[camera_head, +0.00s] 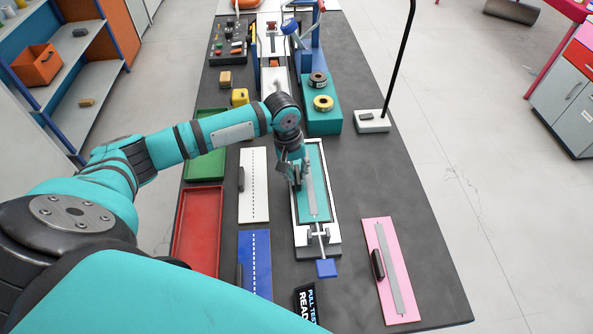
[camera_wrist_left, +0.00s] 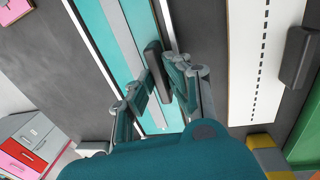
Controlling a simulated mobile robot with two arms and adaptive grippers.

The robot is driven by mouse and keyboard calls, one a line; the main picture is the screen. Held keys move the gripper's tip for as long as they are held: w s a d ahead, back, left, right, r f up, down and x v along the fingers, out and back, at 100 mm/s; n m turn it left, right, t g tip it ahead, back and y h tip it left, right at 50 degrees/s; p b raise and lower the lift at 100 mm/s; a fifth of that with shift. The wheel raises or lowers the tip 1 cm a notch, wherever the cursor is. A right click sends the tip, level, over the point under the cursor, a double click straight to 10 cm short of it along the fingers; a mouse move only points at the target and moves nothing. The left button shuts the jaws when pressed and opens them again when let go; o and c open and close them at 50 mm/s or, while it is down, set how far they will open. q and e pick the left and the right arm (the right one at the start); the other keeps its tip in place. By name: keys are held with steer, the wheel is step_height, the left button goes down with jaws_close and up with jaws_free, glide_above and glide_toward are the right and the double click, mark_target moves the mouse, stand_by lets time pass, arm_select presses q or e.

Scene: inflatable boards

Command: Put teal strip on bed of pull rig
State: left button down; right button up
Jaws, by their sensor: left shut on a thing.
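The teal strip (camera_head: 322,190) has a grey band along it and a dark handle. It lies lengthwise over the bed of the pull rig (camera_head: 330,236), inside its white border, roughly in line with it. I cannot tell whether it rests fully on the bed. My left gripper (camera_head: 297,178) is over the strip's left side. In the left wrist view the fingers (camera_wrist_left: 160,88) are shut on the dark handle (camera_wrist_left: 156,68), and the teal surface (camera_wrist_left: 122,62) runs beneath. The strip's far end is partly hidden by my wrist. My right gripper is not in view.
A white board (camera_head: 255,190) and a blue board (camera_head: 254,255) lie left of the rig. A pink board (camera_head: 371,235) lies right. A red tray (camera_head: 195,235) is at left. A teal block with rolls (camera_head: 322,122) stands behind.

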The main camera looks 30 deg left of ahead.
arm_select(q)
steer(key=c, duration=1.3)
jaws_free()
steer(key=shift+f, duration=0.1)
steer(key=r, duration=0.4)
steer(key=a+r, duration=0.1)
steer(key=r, duration=0.3)
steer(key=s+r+b, duration=0.1)
steer(key=r, duration=0.3)
steer(key=shift+a+r, duration=0.15)
steer(key=shift+a, duration=0.05)
